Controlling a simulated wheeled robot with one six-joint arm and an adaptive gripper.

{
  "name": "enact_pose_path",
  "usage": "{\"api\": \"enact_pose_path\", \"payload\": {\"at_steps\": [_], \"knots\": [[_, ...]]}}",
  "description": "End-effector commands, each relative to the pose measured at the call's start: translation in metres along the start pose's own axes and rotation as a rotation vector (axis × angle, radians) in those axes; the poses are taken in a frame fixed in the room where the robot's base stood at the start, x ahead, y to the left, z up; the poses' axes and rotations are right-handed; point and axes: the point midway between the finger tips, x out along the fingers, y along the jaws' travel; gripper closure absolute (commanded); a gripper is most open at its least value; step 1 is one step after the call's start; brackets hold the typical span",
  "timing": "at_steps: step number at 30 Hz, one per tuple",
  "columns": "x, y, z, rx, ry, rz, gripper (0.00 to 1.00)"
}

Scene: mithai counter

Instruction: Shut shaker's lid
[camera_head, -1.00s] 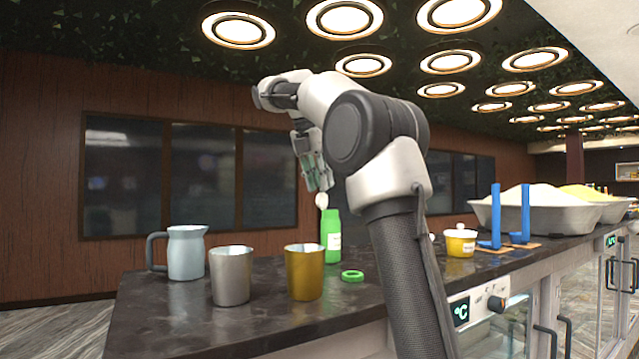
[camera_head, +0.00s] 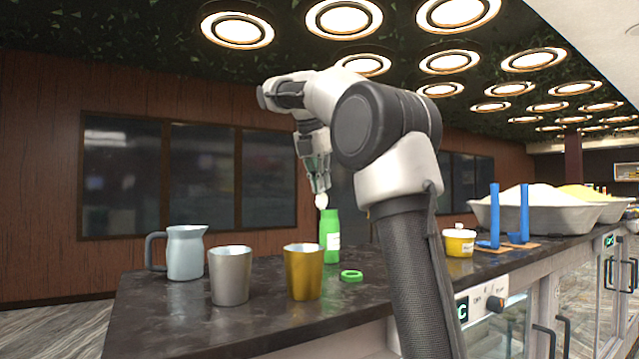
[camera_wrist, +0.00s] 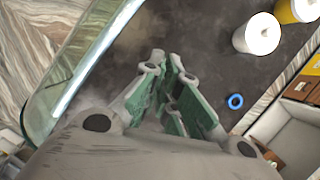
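The shaker appears to be the green bottle (camera_head: 330,237) with a white label, upright on the dark counter in the head view. A small white rounded piece (camera_head: 321,201), which looks like its raised lid, shows at the upper left of the bottle's mouth. My gripper (camera_head: 320,188) points down just above this white piece; I cannot tell if they touch. In the wrist view the fingers of my gripper (camera_wrist: 168,62) come close together, with a narrow dark gap. The bottle is not seen there, and nothing is clearly held.
A green ring (camera_head: 351,275) lies right of a gold tumbler (camera_head: 303,272). A steel tumbler (camera_head: 230,275) and pale jug (camera_head: 186,253) stand left. A yellow tub (camera_head: 459,242), blue upright tools (camera_head: 525,212) and a heaped tray (camera_head: 548,216) are right. The wrist view shows a blue ring (camera_wrist: 235,101).

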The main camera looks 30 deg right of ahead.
Motion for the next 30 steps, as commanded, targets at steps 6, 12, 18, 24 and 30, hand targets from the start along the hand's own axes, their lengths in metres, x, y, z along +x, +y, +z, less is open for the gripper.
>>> {"api": "enact_pose_path", "payload": {"at_steps": [6,12,18,24,30], "knots": [[-0.001,-0.013,0.0,0.056,0.0,0.127,1.0],[0.002,-0.026,-0.001,0.126,0.0,0.294,1.0],[0.006,-0.039,-0.003,0.2,-0.002,0.47,1.0],[0.014,-0.051,-0.005,0.275,-0.002,0.643,1.0],[0.021,-0.06,-0.007,0.342,-0.004,0.803,1.0]]}}
